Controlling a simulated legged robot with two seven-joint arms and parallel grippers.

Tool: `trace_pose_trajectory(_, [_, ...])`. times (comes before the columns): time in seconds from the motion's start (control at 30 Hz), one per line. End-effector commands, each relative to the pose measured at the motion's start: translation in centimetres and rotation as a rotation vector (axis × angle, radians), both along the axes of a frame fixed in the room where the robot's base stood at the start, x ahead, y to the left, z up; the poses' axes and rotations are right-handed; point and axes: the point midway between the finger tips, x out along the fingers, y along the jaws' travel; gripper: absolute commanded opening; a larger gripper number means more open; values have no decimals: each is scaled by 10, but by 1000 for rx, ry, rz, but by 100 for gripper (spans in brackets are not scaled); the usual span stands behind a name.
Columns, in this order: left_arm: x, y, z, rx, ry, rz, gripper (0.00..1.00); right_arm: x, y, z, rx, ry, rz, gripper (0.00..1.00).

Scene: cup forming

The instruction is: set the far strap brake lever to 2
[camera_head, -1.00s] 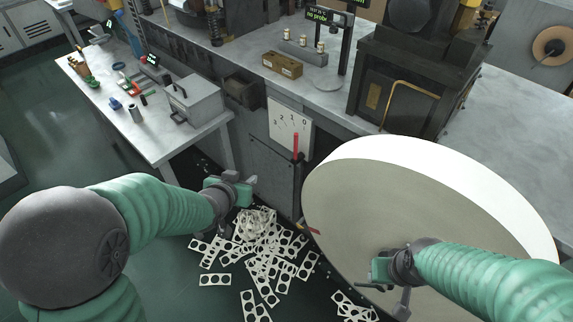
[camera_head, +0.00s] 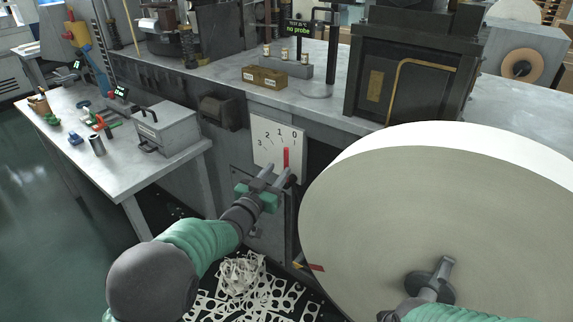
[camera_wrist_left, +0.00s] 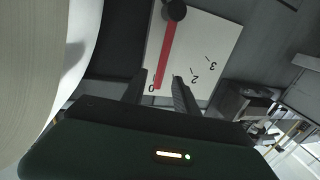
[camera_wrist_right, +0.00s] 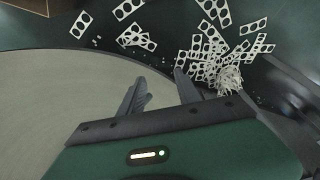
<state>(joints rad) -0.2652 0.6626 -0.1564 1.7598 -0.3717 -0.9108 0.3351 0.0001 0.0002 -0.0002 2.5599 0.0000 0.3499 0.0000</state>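The brake lever (camera_head: 286,158) is a thin red bar on a white dial plate (camera_head: 262,140) marked 3, 2, 1, 0. Its tip stands at the 0 mark. In the left wrist view the red lever (camera_wrist_left: 166,50) runs from a dark round knob to the 0. My left gripper (camera_head: 273,174) is at the lower part of the plate, close to the lever. Its two fingers (camera_wrist_left: 160,84) are apart, with the lever's tip showing between or just beyond them; contact cannot be told. My right gripper (camera_wrist_right: 160,82) is open and empty in front of the big roll.
A large pale roll (camera_head: 430,210) fills the right side. Punched strip scraps (camera_head: 245,285) lie on the floor below. A side table (camera_head: 110,165) with a grey box (camera_head: 165,130) stands left. A small red piece (camera_head: 316,267) shows beside the roll's edge.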

Motion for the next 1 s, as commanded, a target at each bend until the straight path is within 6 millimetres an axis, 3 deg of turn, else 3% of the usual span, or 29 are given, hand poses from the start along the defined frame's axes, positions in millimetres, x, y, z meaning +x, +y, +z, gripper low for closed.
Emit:
trace_pose_trajectory(0.1, [28, -12, -4, 1, -3, 0, 36, 0, 0, -11, 0, 0, 0, 40])
trace_pose_trajectory(0.3, [58, -26, -2, 0, 1, 2, 36, 0, 0, -16, 0, 0, 0, 40])
trace_pose_trajectory(0.67, [66, -29, 0, 0, 1, 2, 36, 0, 0, -17, 0, 0, 0, 40])
trace_pose_trajectory(0.93, [65, -29, 0, 0, 1, 2, 2, 0, 0, -17, 0, 0, 0, 40])
trace_pose_trajectory(1.0, [65, -29, 0, 0, 1, 2, 0, 0, 0, -17, 0, 0, 0, 40])
